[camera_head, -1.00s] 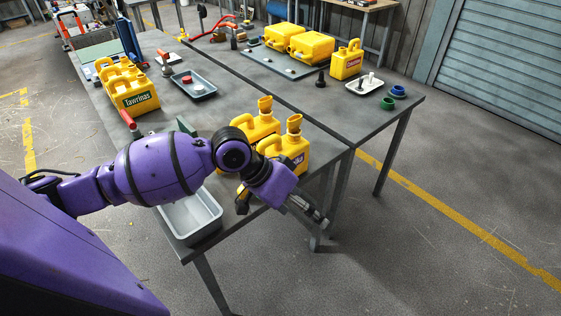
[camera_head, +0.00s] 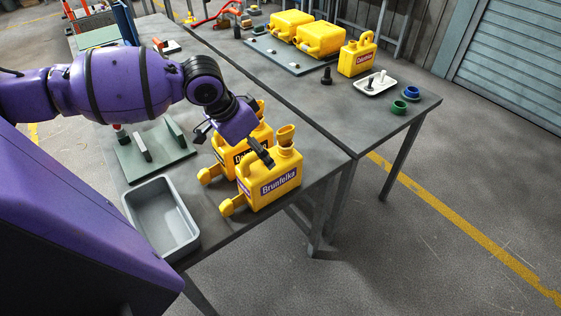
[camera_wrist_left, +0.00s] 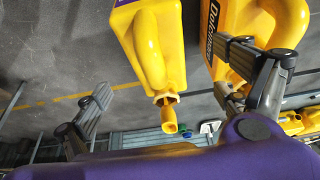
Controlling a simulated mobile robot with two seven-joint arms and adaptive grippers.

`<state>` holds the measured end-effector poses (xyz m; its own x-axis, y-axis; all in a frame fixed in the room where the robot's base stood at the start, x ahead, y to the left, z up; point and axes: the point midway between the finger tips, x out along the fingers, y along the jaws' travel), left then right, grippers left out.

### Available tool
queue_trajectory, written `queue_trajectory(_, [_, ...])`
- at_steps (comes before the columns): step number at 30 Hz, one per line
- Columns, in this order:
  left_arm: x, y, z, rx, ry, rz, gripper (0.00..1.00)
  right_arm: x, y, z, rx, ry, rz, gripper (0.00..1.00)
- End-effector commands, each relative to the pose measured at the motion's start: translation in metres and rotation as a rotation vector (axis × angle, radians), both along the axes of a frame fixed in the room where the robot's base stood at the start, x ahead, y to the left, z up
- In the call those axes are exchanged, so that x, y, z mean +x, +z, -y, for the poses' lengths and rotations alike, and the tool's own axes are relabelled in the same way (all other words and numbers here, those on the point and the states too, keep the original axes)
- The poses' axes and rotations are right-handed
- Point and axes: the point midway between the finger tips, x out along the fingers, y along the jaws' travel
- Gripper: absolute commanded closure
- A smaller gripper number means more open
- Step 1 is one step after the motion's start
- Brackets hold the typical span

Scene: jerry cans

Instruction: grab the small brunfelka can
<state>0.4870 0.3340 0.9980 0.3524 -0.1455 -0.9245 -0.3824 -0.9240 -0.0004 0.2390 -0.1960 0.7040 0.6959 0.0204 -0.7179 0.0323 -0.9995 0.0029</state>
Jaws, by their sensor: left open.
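The yellow Brunfelka can (camera_head: 273,187) stands upright at the front edge of the near table, with a purple label and a yellow funnel-like spout on top. Its body also shows in the left wrist view (camera_wrist_left: 138,38), spout pointing down the picture. My left gripper (camera_head: 234,146) is open and empty above the cans, one finger in front of the Brunfelka can's upper part. In the left wrist view the can's neck lies between the spread fingers (camera_wrist_left: 165,68); contact cannot be told. A second yellow can with a black label (camera_head: 228,154) stands right behind, partly hidden by my wrist.
A grey tray (camera_head: 130,206) lies left of the cans, with a green board (camera_head: 128,165) behind it. On the far table are a Brunfelka-like yellow can (camera_head: 357,55), a white tray (camera_head: 363,91) and blue and green rings (camera_head: 411,92). Yellow cans lie on a board.

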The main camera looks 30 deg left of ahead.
Motion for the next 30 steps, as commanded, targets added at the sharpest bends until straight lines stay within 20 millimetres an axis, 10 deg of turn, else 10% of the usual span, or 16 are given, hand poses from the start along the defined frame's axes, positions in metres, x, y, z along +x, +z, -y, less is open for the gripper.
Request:
queue_trajectory(15, [0.021, -0.050, 0.017, -0.006, 0.000, -0.002, 0.08, -0.032, -0.024, 0.010, -0.017, -0.003, -0.066, 0.60])
queue_trajectory(30, [0.030, -0.071, 0.019, 0.000, -0.001, 0.000, 0.14, -0.014, -0.014, 0.004, -0.005, -0.013, -0.027, 0.60])
